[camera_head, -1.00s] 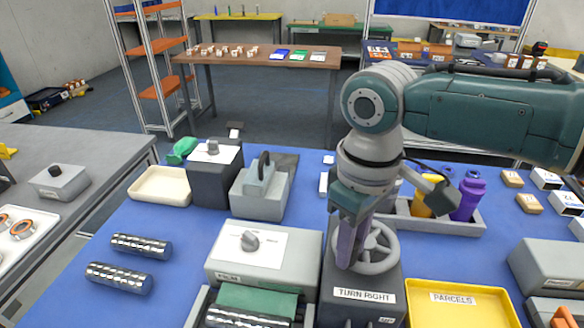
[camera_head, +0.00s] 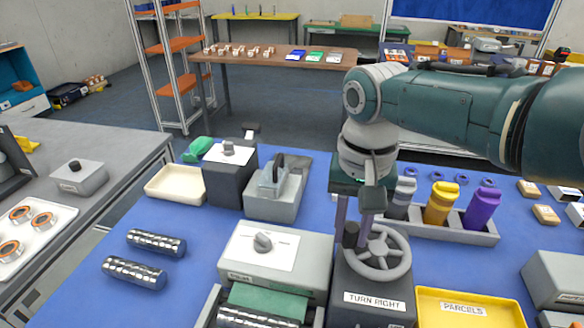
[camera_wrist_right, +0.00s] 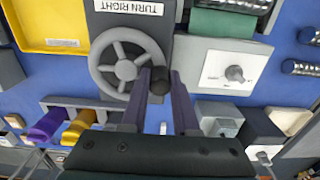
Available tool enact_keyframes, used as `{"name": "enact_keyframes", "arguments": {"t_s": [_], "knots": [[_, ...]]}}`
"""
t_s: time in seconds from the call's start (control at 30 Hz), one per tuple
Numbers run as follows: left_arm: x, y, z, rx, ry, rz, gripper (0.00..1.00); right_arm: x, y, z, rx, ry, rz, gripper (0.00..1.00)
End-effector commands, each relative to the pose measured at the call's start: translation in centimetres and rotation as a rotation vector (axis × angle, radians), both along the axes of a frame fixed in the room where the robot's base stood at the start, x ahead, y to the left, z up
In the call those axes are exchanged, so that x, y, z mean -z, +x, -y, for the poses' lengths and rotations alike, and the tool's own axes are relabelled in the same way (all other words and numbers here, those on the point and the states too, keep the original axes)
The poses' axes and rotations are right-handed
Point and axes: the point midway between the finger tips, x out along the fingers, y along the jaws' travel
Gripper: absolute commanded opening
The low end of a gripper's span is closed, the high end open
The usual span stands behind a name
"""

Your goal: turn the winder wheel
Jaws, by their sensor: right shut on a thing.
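The winder wheel (camera_head: 379,254) is a grey spoked handwheel lying on top of a dark box with the label "TURN RIGHT" (camera_head: 375,302). A dark upright knob (camera_head: 351,234) stands at the wheel's rim, on the left side towards the back. My right gripper (camera_head: 358,238) points down with its purple fingers around this knob and is shut on it. In the right wrist view the knob (camera_wrist_right: 160,82) shows between the two fingers, beside the wheel (camera_wrist_right: 127,68). My left gripper is not in view.
A grey box with a dial (camera_head: 263,242) stands just left of the wheel. A yellow tray (camera_head: 470,296) marked "PARCELS" is on the right. Behind the wheel is a grey holder (camera_head: 480,238) with several bottles. Metal rollers (camera_head: 156,243) lie on the blue table at left.

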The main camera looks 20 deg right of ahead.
Motion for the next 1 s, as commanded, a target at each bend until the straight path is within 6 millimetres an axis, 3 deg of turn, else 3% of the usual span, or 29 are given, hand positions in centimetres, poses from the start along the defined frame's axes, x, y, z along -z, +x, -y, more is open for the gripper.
{"name": "enact_keyframes", "arguments": {"t_s": [1.0], "knots": [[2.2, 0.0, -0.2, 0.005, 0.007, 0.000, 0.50, -0.1, 2.3, 3.7, 0.965, -0.001, 0.003, 0.00]]}}
